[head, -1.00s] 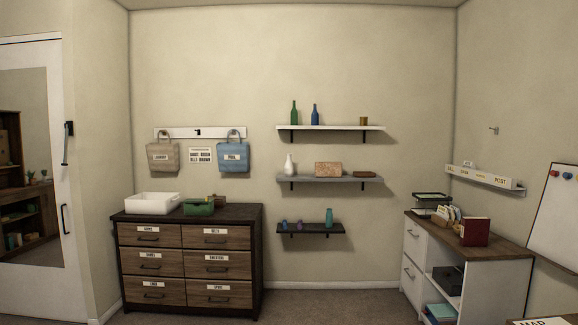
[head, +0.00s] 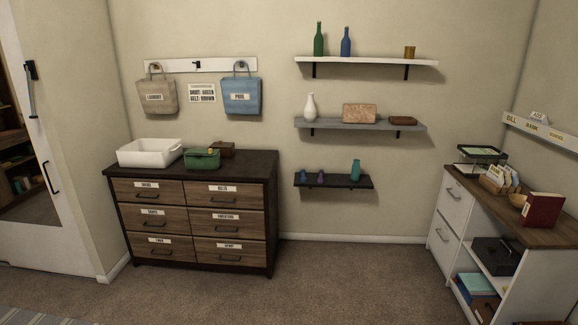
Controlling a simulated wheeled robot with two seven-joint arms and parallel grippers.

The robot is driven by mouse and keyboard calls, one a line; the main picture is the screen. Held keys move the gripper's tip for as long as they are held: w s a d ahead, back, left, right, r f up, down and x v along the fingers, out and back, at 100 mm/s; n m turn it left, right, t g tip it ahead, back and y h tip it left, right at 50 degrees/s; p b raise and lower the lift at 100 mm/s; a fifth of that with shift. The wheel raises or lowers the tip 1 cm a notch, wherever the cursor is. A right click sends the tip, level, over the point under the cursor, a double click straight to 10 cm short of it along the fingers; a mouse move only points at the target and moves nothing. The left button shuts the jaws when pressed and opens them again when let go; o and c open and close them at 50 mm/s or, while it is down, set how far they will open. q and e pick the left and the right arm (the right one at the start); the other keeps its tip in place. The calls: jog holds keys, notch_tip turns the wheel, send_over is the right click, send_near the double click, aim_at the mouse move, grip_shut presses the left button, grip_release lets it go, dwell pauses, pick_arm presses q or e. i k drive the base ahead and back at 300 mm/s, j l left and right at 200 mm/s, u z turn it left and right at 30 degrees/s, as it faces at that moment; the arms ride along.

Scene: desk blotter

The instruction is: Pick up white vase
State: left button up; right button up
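The white vase (head: 310,107) stands upright at the left end of the grey middle wall shelf (head: 372,125). It has a round body and a narrow neck. A tan box (head: 360,113) and a small brown dish (head: 403,120) sit to its right on the same shelf. Neither of my grippers shows in the head view.
A dark-topped dresser (head: 200,243) stands below left, holding a white basin (head: 150,152) and a green box (head: 202,159). A white shelf (head: 380,62) with bottles is above, a dark shelf (head: 340,183) below. A white cabinet (head: 452,222) stands right. The carpet (head: 340,285) between is clear.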

aim_at(309, 110)
jog(key=i, duration=2.85)
